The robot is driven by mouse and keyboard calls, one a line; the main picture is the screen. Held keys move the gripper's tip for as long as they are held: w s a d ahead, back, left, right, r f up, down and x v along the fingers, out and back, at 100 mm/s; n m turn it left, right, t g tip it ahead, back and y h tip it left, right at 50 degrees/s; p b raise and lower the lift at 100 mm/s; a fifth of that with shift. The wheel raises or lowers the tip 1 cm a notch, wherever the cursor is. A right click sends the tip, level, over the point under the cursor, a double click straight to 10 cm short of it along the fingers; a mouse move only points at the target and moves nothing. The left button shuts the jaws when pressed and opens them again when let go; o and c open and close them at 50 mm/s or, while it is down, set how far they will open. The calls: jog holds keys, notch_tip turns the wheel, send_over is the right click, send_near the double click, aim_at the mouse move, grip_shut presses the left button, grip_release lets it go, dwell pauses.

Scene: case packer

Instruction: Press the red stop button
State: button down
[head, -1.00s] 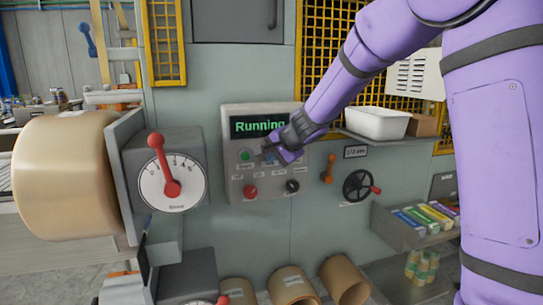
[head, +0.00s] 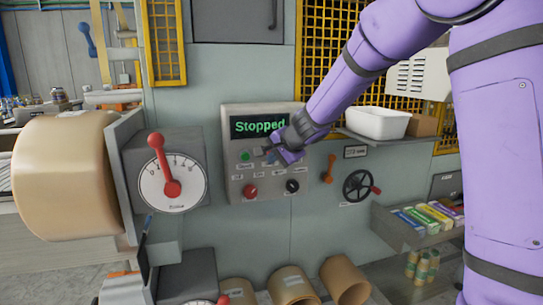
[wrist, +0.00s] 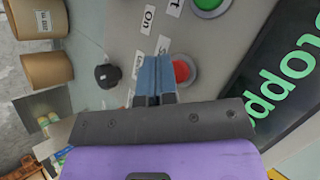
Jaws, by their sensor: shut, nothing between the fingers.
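The control panel (head: 234,180) has a display (head: 258,126) reading "Stopped" in green letters. In the wrist view the red stop button (wrist: 184,71) shows right beside my shut fingertips (wrist: 156,68), which partly overlap its edge. I cannot tell whether they touch it. In the head view my gripper (head: 272,153) is in front of the panel, to the right of the green button (head: 245,155), and hides the stop button.
A red knob (head: 250,191) and a black knob (head: 292,186) sit lower on the panel. A dial with a red lever (head: 172,188) stands to the left. An orange lever (head: 328,170) and a black handwheel (head: 357,186) are to the right.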

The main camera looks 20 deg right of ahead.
jog(key=shift+s, duration=0.25)
jog(key=shift+s, duration=2.5)
jog(key=s+r+n+g+y, duration=0.1)
jog(key=s+r+n, duration=0.25)
jog(key=s, duration=0.45)
jog(key=s+r+n+g, duration=0.1)
jog(key=s+r+n, duration=0.25)
jog(key=s, duration=0.45)
jog(key=s+d+n+g+h, duration=0.1)
jog(key=s+d+n+h, duration=0.1)
jog(key=s, duration=0.7)
jog(key=s+d+f+n+h, duration=0.1)
jog(key=s+d, duration=0.4)
jog(key=s, duration=0.5)
jog(key=shift+s+d+f+n+g+h, duration=0.2)
jog(key=shift+n+g+h, duration=0.25)
jog(key=shift+h, duration=0.45)
